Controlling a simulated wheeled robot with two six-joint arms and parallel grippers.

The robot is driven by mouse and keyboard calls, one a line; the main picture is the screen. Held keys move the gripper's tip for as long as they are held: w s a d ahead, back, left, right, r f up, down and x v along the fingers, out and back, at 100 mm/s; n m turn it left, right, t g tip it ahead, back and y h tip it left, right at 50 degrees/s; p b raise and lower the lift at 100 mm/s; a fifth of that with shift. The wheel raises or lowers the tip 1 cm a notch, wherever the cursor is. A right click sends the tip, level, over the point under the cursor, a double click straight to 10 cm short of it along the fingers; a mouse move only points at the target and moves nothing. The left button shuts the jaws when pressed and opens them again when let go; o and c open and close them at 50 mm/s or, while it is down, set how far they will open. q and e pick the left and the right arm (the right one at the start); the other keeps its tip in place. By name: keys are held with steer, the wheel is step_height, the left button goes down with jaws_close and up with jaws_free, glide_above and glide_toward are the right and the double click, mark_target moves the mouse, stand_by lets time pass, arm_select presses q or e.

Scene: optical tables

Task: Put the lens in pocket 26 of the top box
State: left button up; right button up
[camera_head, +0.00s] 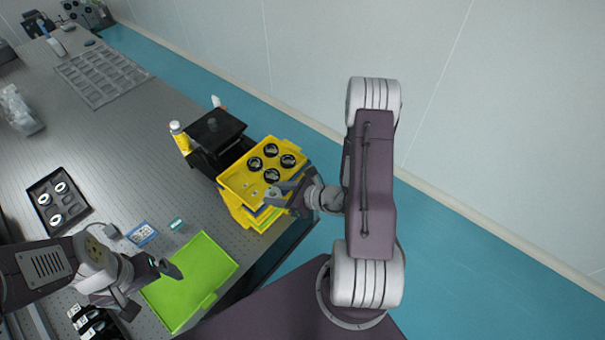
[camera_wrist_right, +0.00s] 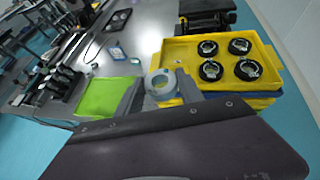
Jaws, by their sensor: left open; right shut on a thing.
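The top box is a yellow tray (camera_head: 236,180) on a stack at the table's right edge; it also shows in the right wrist view (camera_wrist_right: 180,54). Several black-ringed round parts (camera_head: 271,175) sit in its far and right portion. My right gripper (camera_head: 273,196) is over the tray's near right edge. In the right wrist view it is shut on a pale round ring, the lens (camera_wrist_right: 160,85), held between the fingertips. The lens is hard to make out in the head view. Pocket numbers cannot be read. My left gripper (camera_head: 160,282) is open and empty above the green tray.
The green tray (camera_head: 190,284) lies at the table's near edge. A black box (camera_head: 215,128) and a yellow bottle (camera_head: 180,137) stand behind the yellow stack. A black tray with white rings (camera_head: 58,200) lies at left. The middle tabletop is clear.

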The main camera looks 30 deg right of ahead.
mark_target(270, 192)
steer(key=shift+s+d+r, duration=0.3)
steer(key=shift+d, duration=0.1)
steer(key=w+a+f+b, duration=0.1)
steer(key=a+f+b, duration=0.1)
steer(key=b, duration=0.3)
steer(key=shift+w, duration=0.3)
steer(key=w+f+b, duration=0.1)
steer(key=w+b, duration=0.1)
steer(key=b, duration=0.3)
steer(key=shift+w+d+f+b, duration=0.15)
steer(key=shift+w+f+b, duration=0.05)
steer(key=shift+b, duration=0.15)
steer(key=w+f, duration=0.1)
steer(key=w, duration=0.1)
steer(key=w+a+f+p, duration=0.1)
steer(key=w, duration=0.1)
steer(key=w+a+f, duration=0.1)
steer(key=w, duration=0.2)
steer(key=shift+p, duration=0.3)
steer(key=shift+w+f, duration=0.3)
step_height(270, 192, down, 3)
steer(key=shift+s+a+f+p, duration=0.1)
steer(key=shift+s+p, duration=0.05)
steer(key=shift+p, duration=0.3)
steer(key=shift+f, duration=0.35)
arm_select(q)
step_height(270, 192, down, 8)
steer(key=shift+w, duration=0.25)
